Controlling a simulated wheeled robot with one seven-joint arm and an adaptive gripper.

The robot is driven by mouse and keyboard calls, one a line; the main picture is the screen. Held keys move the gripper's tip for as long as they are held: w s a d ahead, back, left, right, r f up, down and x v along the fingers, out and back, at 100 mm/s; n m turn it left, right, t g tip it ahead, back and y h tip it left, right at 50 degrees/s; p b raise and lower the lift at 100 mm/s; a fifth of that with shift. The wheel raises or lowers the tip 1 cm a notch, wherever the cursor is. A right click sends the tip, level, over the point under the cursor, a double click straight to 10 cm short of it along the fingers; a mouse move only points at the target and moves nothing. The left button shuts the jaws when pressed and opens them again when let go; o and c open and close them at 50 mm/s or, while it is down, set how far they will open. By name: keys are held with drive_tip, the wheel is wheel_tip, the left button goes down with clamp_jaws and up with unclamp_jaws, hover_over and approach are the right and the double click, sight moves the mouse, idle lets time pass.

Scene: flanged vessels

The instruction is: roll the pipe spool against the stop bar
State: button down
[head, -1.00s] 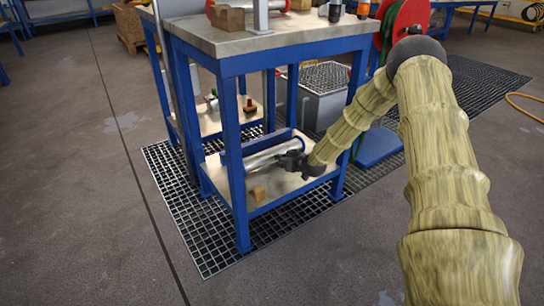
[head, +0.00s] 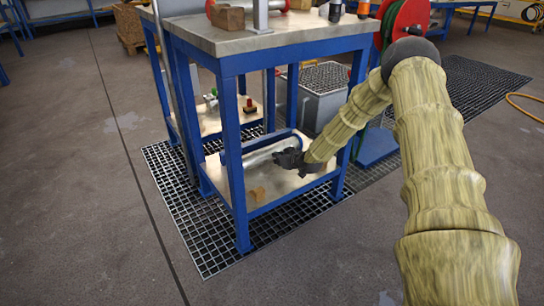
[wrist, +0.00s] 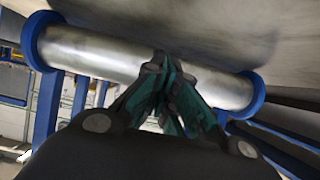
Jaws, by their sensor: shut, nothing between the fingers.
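The pipe spool (head: 258,156), a silver cylinder, lies on its side on the lower shelf of the blue-framed table. In the wrist view the spool (wrist: 105,53) shows a blue flange at each end. My gripper (head: 281,158) is low over the shelf on the near side of the spool, close to its right part. In the wrist view the shut, empty fingers (wrist: 160,65) overlap the spool's middle; whether they touch it is unclear. A blue edge runs behind the spool in the head view; I cannot tell whether it is the stop bar.
The table legs and the tabletop (head: 270,42) close in the shelf. A grey box (head: 322,95) stands behind. Bare shelf (head: 285,182) lies in front of the gripper.

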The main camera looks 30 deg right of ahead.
sight(272, 151)
drive_tip(key=shift+w+a+b, duration=0.15)
drive_tip(key=shift+w+b, duration=0.45)
drive_tip(key=shift+w, duration=1.95)
idle(0.5)
drive_tip(key=shift+s+r+p, duration=0.15)
drive_tip(key=shift+s+p, duration=0.85)
drive_tip(key=shift+s, duration=0.2)
drive_tip(key=shift+s+d+p, duration=0.15)
drive_tip(key=shift+s+p, duration=0.6)
drive_tip(key=shift+s, duration=0.4)
drive_tip(key=shift+s+d+p, duration=0.1)
drive_tip(key=shift+s+p, duration=0.65)
drive_tip(key=shift+s, duration=0.4)
drive_tip(key=shift+s, duration=0.1)
drive_tip(key=v, duration=1.1)
drive_tip(key=shift+s, duration=0.35)
